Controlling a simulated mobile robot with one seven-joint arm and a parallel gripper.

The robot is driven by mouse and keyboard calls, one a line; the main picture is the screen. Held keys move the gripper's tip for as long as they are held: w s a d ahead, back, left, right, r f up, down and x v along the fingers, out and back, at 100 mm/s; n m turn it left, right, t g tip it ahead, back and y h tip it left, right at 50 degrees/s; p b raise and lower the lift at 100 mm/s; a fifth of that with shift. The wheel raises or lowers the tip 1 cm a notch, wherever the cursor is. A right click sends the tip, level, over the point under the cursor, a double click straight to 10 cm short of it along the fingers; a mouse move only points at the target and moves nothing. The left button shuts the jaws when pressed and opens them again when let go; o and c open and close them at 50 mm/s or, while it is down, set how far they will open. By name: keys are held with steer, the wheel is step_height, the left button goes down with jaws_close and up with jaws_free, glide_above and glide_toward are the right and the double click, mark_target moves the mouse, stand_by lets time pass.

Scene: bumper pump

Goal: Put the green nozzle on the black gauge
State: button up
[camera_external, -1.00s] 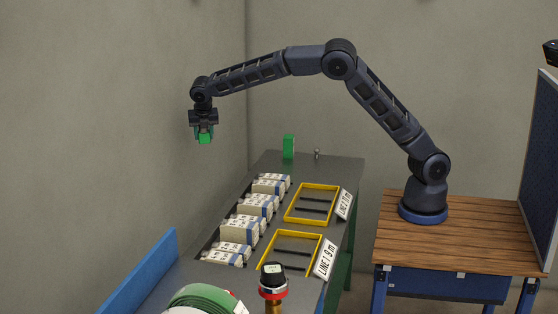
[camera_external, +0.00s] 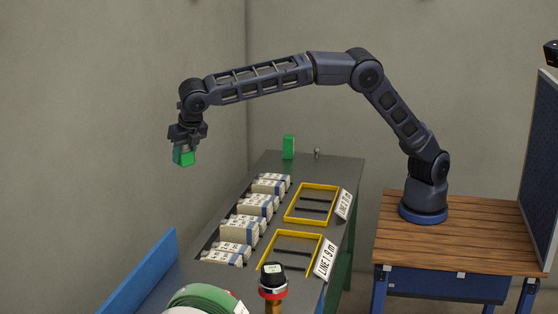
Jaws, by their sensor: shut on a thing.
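My gripper (camera_external: 186,146) is shut on the green nozzle (camera_external: 184,158), a small green block-like piece. It holds the nozzle in the air, left of the bench and well above it, slightly tilted. The black gauge (camera_external: 272,271) stands upright at the bottom of the view, a black cap with a pale face over a red and white ring on a brass stem. The nozzle is apart from the gauge, up and to the left of it in the picture.
The dark bench (camera_external: 335,170) holds several white boxes (camera_external: 257,204) in a row and two yellow frames (camera_external: 313,204). A green block (camera_external: 289,146) stands at its far end. A green hose reel (camera_external: 203,299) and a blue panel (camera_external: 140,275) are at the front left.

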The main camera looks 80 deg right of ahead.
steer(key=s+a+r+n+y, duration=0.1)
steer(key=s+a+r+n, duration=0.15)
steer(key=s+a, duration=0.65)
steer(key=s+a+r+n, duration=0.1)
steer(key=s+a+r, duration=0.2)
steer(key=s+a, duration=0.65)
step_height(320, 180, up, 5)
steer(key=n+t+y, duration=0.1)
steer(key=n+y, duration=0.1)
steer(key=n, duration=0.1)
glide_above(265, 272)
steer(key=s, duration=0.2)
step_height(265, 272, down, 19)
steer(key=shift+w+f, duration=0.15)
steer(key=shift+f, duration=0.05)
steer(key=shift+f, duration=0.2)
steer(key=o, duration=1.1)
steer(key=shift+r, duration=0.1)
steer(key=v, duration=1.2)
steer(key=shift+a+r, duration=0.1)
steer(key=shift+a, duration=0.05)
